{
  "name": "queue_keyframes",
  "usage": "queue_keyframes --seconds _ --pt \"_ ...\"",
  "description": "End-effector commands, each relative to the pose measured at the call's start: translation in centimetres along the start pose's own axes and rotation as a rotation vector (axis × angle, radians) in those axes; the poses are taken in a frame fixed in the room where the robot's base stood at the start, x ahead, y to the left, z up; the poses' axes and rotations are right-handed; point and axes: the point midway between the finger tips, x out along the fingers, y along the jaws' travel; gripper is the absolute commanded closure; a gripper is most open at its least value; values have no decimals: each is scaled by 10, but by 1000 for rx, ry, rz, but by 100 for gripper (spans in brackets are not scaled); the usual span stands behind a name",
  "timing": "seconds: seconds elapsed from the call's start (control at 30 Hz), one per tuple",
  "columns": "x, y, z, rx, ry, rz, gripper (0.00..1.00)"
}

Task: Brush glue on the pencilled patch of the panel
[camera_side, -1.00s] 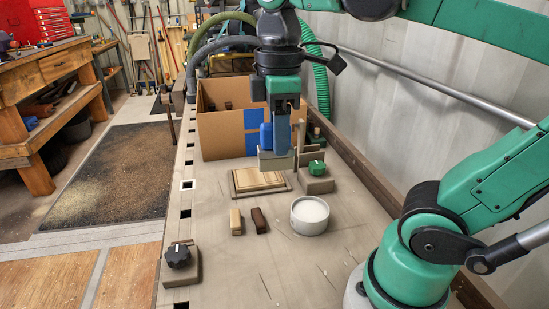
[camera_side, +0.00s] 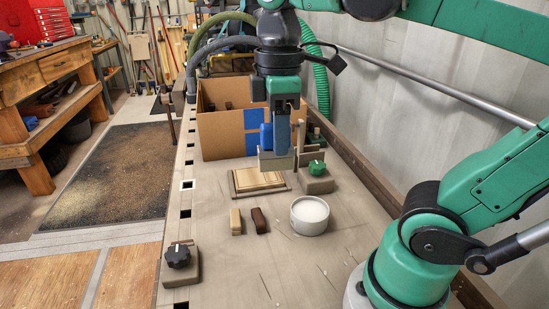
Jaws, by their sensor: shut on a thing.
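The light wooden panel (camera_side: 257,181) lies flat on a darker board in the middle of the bench. No pencilled patch can be made out at this size. My gripper (camera_side: 277,158) is over the panel's far right corner, pointing down. It is shut on what looks like the brush (camera_side: 266,136), with a blue part showing at its left. The bristles cannot be made out, and I cannot tell whether they touch the panel. A round white pot of white glue (camera_side: 310,215) stands to the front right of the panel.
A pale block (camera_side: 236,222) and a dark brown block (camera_side: 259,220) lie in front of the panel. A green-knobbed clamp (camera_side: 316,173) is close to my gripper's right. A black-knobbed clamp (camera_side: 180,257) sits front left. A cardboard box (camera_side: 220,134) stands behind.

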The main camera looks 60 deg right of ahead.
Motion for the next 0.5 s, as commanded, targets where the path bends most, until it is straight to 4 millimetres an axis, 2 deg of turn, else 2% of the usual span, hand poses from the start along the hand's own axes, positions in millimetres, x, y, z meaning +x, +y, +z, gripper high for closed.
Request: queue_keyframes --seconds 0.13,0.23,0.4,0.5 --pt "8 9 4 67 0 0 100" --pt "26 28 14 207 0 1 100" --pt "64 57 46 508 -1 2 100" --pt "82 66 65 650 -1 2 100"
